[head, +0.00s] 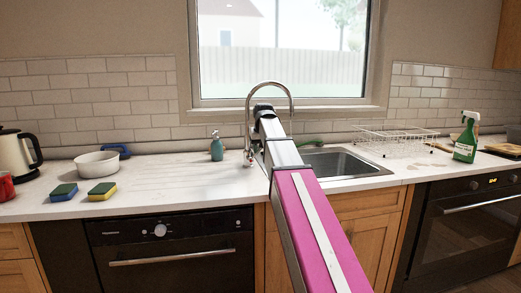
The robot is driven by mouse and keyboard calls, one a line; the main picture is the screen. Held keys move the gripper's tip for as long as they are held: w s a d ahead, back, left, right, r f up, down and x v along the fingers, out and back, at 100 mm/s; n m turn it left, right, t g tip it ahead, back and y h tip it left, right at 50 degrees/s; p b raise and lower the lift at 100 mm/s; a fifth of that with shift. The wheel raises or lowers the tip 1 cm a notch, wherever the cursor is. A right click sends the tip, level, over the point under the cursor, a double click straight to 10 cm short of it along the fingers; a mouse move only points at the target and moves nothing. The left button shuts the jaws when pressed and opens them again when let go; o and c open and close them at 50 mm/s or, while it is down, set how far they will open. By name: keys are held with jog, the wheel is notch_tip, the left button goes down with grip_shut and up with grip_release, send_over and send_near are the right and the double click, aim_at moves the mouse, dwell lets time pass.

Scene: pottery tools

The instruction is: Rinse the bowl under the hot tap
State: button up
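The white bowl (97,165) sits upright on the counter at the left, behind two sponges. The tap (270,84) is a tall curved metal spout behind the sink (345,163), in front of the window. A small metal part with a red mark (249,160) shows at the left of the tap's base; it looks like the hot handle. My pink and grey arm reaches forward over the counter to the tap and hides much of its base and the left of the sink. My gripper is hidden beyond the arm's far end, well right of the bowl.
A teal soap bottle (217,147) is left of the tap. A wire rack (396,139) and a green spray bottle (466,140) are at the right. The counter (170,180) is clear mid-left.

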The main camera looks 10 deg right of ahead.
jog(key=a+r, duration=0.4)
jog(key=r, duration=0.5)
jog(key=shift+r, duration=0.3)
dwell(1.1)
jog(key=shift+s+a, duration=0.1)
